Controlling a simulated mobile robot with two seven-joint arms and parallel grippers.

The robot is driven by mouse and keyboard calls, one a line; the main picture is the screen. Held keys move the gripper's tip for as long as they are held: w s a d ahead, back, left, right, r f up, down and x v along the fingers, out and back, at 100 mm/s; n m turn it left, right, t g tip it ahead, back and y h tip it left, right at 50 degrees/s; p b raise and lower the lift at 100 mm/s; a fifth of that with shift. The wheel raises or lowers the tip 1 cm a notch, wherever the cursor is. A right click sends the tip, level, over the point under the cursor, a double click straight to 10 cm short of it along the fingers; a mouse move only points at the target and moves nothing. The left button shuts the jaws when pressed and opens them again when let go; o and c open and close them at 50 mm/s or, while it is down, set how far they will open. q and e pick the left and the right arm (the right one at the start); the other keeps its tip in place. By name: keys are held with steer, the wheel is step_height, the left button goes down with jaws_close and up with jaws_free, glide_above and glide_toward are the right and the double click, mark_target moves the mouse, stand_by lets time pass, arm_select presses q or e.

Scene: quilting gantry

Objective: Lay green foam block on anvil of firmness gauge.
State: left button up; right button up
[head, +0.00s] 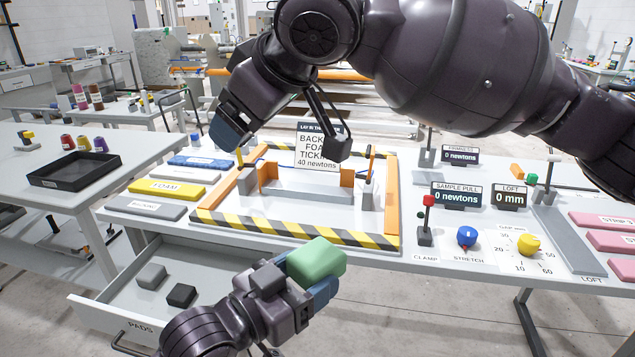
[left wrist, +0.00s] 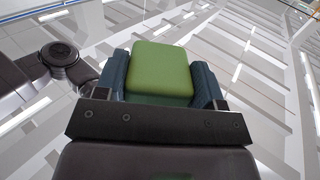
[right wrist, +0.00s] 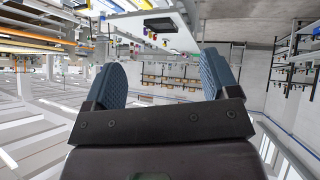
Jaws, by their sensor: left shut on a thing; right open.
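My left gripper (head: 306,277) is shut on the green foam block (head: 318,258), held in front of the bench above the open drawer's right side. The block also shows between the blue fingers in the left wrist view (left wrist: 160,68). A grey post on a grey base (head: 427,156) beside a small "0 newtons" display (head: 460,155) stands at the bench's back; it looks like the firmness gauge, but its label is hard to read. Its anvil is not clear. My right gripper (head: 232,125) is over the bench's left part; its fingers are apart and empty in the right wrist view (right wrist: 160,85).
A striped frame (head: 300,233) with orange rails and a ticket sign fills the bench's middle. The open drawer (head: 215,285) holds two dark blocks. Knobs (head: 467,237) and a red-topped clamp lever (head: 426,222) stand front right. Pink strips (head: 603,221) lie far right.

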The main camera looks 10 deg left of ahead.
mark_target(318, 256)
steer(key=s+d+f+m+g+h, duration=0.4)
steer(key=d+f+m+g+h, duration=0.1)
steer(key=d+f+h, duration=0.3)
steer(key=f, duration=0.3)
steer(key=d+f, duration=0.1)
steer(key=f, duration=0.6)
steer(key=shift+s+d+f, duration=0.15)
steer(key=shift+f, duration=0.2)
steer(key=shift+c, duration=0.5)
steer(key=c, duration=0.4)
arm_select(q)
steer(key=o, duration=0.9)
arm_select(e)
steer(key=shift+c, duration=0.6)
